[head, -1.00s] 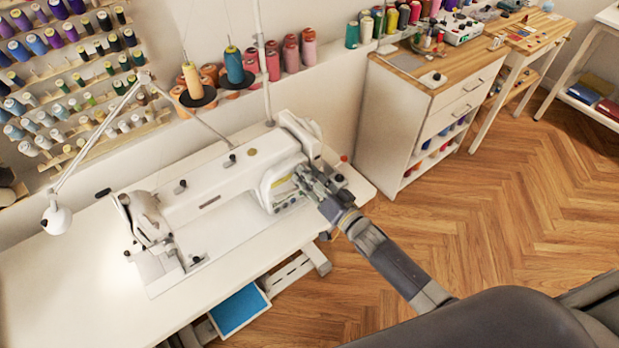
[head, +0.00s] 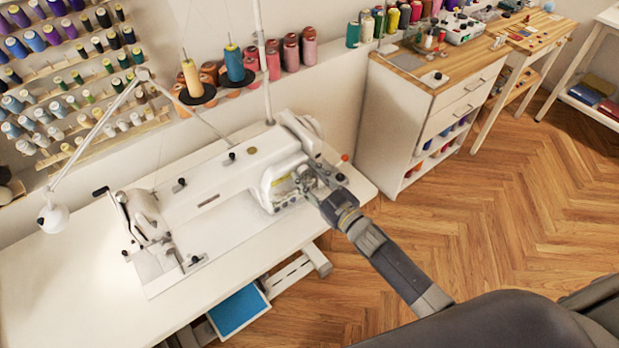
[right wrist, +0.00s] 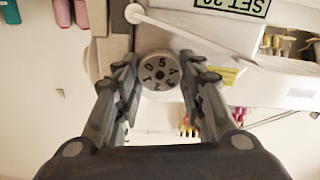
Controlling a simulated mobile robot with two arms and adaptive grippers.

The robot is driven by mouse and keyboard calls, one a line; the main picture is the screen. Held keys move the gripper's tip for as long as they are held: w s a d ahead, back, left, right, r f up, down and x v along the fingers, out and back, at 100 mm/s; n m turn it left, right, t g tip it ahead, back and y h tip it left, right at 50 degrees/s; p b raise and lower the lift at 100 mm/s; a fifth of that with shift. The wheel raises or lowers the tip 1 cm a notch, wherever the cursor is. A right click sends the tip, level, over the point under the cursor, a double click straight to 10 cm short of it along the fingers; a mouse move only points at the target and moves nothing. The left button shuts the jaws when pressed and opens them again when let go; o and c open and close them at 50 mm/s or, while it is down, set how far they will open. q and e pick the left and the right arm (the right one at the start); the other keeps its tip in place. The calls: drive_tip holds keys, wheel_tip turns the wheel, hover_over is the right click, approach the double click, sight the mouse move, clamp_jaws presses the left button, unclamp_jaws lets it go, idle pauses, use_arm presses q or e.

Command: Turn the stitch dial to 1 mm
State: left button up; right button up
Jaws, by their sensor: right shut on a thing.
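The stitch dial (right wrist: 161,73) is a round pale knob with black digits on its face, on the end of the white sewing machine (head: 215,188). In the right wrist view the 5 is near the top of its face and the 2 near the bottom. I cannot make out an index mark. My right gripper (right wrist: 160,80) is shut on the dial, with one finger on each side of it. In the head view my right gripper (head: 312,184) is at the machine's right end and hides the dial. My left gripper is not in view.
The white sewing table (head: 75,285) carries the machine, with a lamp (head: 53,218) at left. Thread cones (head: 235,65) stand behind. A white drawer cabinet (head: 425,110) stands to the right, with open wooden floor (head: 480,225) before it.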

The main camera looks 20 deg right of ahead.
drive_tip(key=n+b, duration=0.1)
drive_tip(key=n, duration=0.5)
drive_tip(key=shift+a+f+b, duration=0.1)
drive_tip(key=shift+b, duration=0.25)
drive_tip(key=n+b, duration=0.2)
drive_tip(key=n, duration=0.4)
drive_tip(key=shift+n, duration=0.4)
drive_tip(key=o, duration=0.8)
drive_tip(key=shift+c, duration=0.2)
drive_tip(key=shift+s, duration=0.1)
drive_tip(key=shift+s, duration=0.1)
drive_tip(key=v, duration=1.1)
drive_tip(key=shift+s, duration=0.35)
